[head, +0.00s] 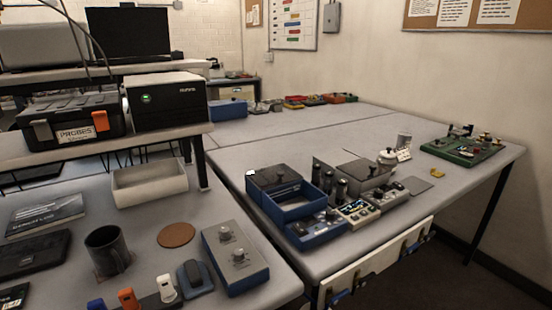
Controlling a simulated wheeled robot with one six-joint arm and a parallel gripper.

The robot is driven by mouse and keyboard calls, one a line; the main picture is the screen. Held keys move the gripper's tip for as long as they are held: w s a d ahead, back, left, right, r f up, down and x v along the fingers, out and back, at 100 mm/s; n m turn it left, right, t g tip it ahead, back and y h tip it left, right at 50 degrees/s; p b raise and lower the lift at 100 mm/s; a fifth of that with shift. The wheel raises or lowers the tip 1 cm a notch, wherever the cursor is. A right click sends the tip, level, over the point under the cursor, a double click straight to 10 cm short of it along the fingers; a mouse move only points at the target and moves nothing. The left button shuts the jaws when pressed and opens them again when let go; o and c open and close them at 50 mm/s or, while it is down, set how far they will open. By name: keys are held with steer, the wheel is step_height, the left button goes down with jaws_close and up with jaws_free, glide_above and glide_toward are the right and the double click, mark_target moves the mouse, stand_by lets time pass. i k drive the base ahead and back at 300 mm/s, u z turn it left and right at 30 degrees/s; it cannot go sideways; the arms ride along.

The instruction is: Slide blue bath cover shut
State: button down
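The blue bath (291,212) stands on the right-hand bench, right of the picture's middle. It is a blue open-topped box with a blue control front (317,230). Its dark grey cover (273,177) lies over the back part only, so the front part of the opening shows. A small pale spot marks the cover's left corner. The inside of the bath is dark and hard to make out. My gripper is not in this view.
A grey-lidded unit (362,172) and dark upright cylinders (326,181) stand close on the bath's right. A grey-topped blue box with knobs (236,258) is on the nearer bench. Bench space behind the bath is clear.

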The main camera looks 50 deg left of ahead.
mark_target(267, 178)
steer(key=u, duration=0.45)
steer(key=i, duration=0.7)
steer(key=u, duration=1.15)
steer(key=i, duration=0.4)
steer(key=u, duration=0.35)
